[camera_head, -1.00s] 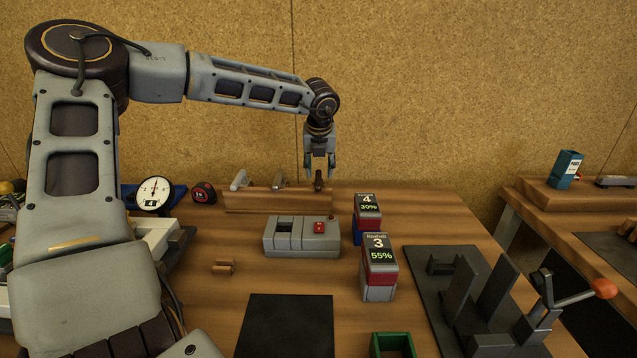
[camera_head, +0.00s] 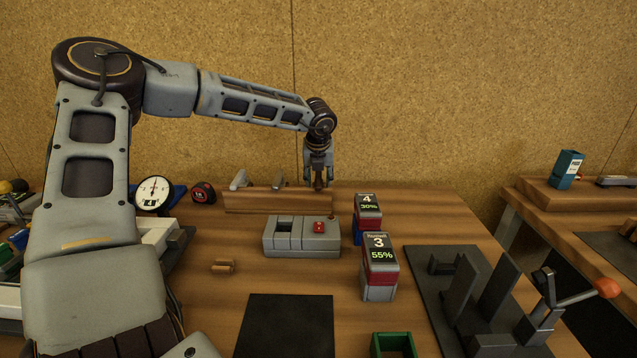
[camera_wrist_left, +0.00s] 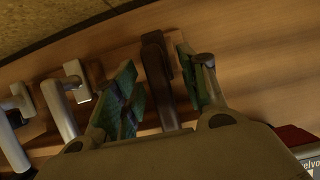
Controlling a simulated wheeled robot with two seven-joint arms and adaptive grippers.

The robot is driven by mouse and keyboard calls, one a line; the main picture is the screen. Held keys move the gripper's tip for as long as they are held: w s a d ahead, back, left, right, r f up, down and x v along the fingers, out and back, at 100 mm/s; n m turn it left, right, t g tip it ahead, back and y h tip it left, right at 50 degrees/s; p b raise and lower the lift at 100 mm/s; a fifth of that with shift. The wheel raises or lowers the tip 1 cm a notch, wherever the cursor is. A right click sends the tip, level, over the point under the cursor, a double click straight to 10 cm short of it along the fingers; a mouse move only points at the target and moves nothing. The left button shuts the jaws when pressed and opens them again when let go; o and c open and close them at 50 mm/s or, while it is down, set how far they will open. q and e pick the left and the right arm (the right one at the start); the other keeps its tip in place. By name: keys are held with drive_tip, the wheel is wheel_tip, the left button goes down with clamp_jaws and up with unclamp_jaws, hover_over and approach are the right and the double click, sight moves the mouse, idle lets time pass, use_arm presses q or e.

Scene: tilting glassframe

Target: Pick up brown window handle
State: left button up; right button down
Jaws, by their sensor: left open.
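The brown window handle (camera_wrist_left: 158,80) stands at the right end of a wooden rack (camera_head: 260,202) at the back of the table. My left gripper (camera_head: 318,184) points down over it and hides most of it in the head view. In the left wrist view the open fingers (camera_wrist_left: 160,95) lie on either side of the handle, with green pads facing it. I cannot tell whether either pad touches it. Two silvery handles (camera_wrist_left: 62,108) are beside it on the rack, to the left. My right gripper is not in view.
A grey box with a red button (camera_head: 302,237) stands in front of the rack. Two labelled battery-like blocks (camera_head: 380,268) stand to the right. A dark fixture with an orange-knobbed lever (camera_head: 540,310) is at front right. A black mat (camera_head: 287,325) lies bare.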

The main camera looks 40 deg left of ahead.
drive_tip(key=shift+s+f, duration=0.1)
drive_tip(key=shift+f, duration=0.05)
use_arm(q)
clamp_jaws()
idle(0.4)
drive_tip(key=shift+r, duration=0.2)
